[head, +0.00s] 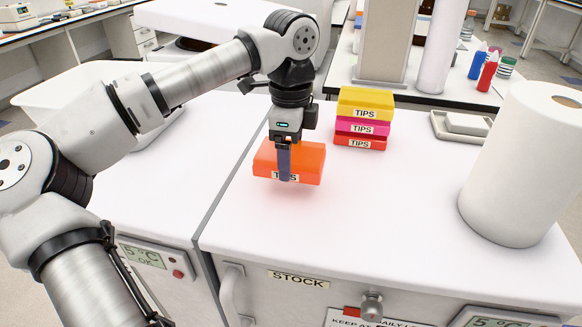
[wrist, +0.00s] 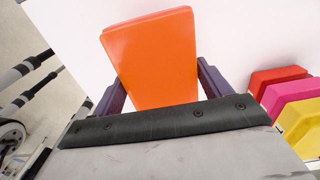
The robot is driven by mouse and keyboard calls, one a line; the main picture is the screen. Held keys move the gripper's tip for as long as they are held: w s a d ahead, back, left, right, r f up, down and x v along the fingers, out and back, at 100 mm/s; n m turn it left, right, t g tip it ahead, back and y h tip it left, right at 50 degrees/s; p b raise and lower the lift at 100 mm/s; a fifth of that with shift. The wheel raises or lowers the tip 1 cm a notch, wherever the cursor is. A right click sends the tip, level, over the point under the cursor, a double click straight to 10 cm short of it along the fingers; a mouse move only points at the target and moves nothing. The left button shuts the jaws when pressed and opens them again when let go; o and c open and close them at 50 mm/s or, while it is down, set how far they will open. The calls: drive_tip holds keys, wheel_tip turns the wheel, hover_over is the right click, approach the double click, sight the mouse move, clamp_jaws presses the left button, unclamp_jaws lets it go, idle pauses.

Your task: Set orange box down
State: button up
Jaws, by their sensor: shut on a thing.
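The orange box (head: 305,163), with a TIPS label on its front, is held by my gripper (head: 285,172) over the white top of the STOCK unit (head: 400,215). A reddish tint shows on the white surface below the box, and the box seems slightly above it. In the wrist view the orange box (wrist: 150,55) lies between the two dark fingers of my gripper (wrist: 158,88), one on each side. The gripper is shut on the box. The far finger is hidden in the head view.
A stack of yellow, magenta and red TIPS boxes (head: 362,118) stands right of and behind the orange box. A large paper roll (head: 525,165) stands at the right. A grey tray (head: 462,125) lies at the back right. The surface in front is clear.

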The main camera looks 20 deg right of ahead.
drive_tip(key=shift+f, duration=2.05)
drive_tip(key=o, duration=1)
drive_tip(key=shift+o, duration=0.2)
wheel_tip(320, 180, up, 12)
drive_tip(key=shift+r, duration=0.15)
